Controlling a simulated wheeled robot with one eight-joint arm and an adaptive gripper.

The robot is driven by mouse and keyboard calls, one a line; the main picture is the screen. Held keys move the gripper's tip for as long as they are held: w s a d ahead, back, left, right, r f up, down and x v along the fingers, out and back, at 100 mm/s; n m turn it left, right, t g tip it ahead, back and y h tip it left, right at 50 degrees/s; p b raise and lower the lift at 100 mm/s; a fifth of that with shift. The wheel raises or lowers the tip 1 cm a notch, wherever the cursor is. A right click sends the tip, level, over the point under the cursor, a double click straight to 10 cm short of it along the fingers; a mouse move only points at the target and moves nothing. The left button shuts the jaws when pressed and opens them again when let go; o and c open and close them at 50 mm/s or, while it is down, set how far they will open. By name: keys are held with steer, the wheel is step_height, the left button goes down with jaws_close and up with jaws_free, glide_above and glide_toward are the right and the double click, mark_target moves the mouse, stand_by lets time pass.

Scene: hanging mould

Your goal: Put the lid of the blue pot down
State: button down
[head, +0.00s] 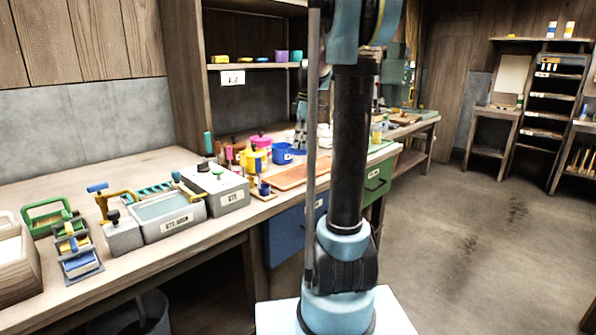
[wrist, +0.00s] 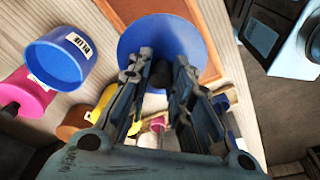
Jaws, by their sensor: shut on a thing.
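My gripper (wrist: 160,68) is shut on the dark knob of a round blue lid (wrist: 140,38) in the wrist view. The lid is beyond my fingertips, and I cannot tell whether it touches the surface beneath. The open blue pot (wrist: 57,60), with a label reading BLUE, stands to the left of the lid, apart from it. Its rim is uncovered and its inside shows. In the head view the blue pot (head: 282,154) stands on the long workbench (head: 140,170), and my arm hides part of the area beside it.
A pink pot (wrist: 25,95) with a dark knob is left of the blue pot. Yellow and other coloured items lie below my fingers, partly hidden. An orange-brown board (head: 300,174) lies on the bench to the right, with grey boxes (head: 217,188) on the left.

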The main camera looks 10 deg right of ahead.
step_height(320, 180, down, 9)
steer(key=shift+f, duration=0.1)
stand_by(0.4)
steer(key=c, duration=1.4)
jaws_free()
steer(key=shift+c, duration=0.2)
